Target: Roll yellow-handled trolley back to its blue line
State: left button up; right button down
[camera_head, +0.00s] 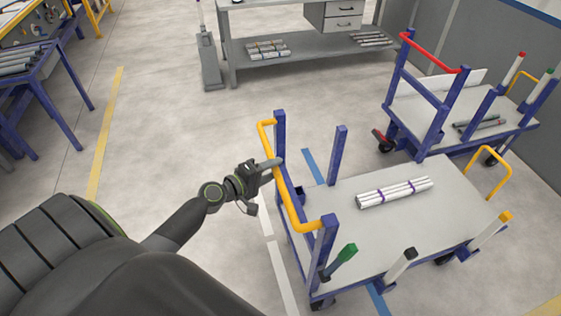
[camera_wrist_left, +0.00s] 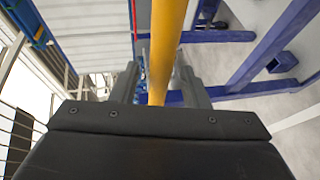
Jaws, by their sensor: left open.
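The yellow-handled trolley (camera_head: 335,215) has blue posts, a grey deck and a yellow push handle (camera_head: 289,205) on its left end. A blue line (camera_head: 313,162) shows on the floor behind the trolley's left part; a piece of blue line (camera_head: 377,298) also shows at its near side. My left gripper (camera_head: 271,164) is at the far part of the handle. In the left wrist view the yellow bar (camera_wrist_left: 166,50) runs between the open fingers (camera_wrist_left: 160,85); I cannot tell whether they touch it. My right gripper is not in view.
A bundle of white pipes (camera_head: 394,192) lies on the trolley deck. A red-handled trolley (camera_head: 462,105) stands behind it at the right. A workbench (camera_head: 300,62) stands at the back and a blue table (camera_head: 50,80) at the left. The floor left of the trolley is clear, with a white line (camera_head: 281,275).

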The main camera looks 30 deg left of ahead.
pick_arm(q)
jog(key=x, duration=0.3)
jog(key=shift+w, duration=0.15)
grip_shut()
dwell(0.4)
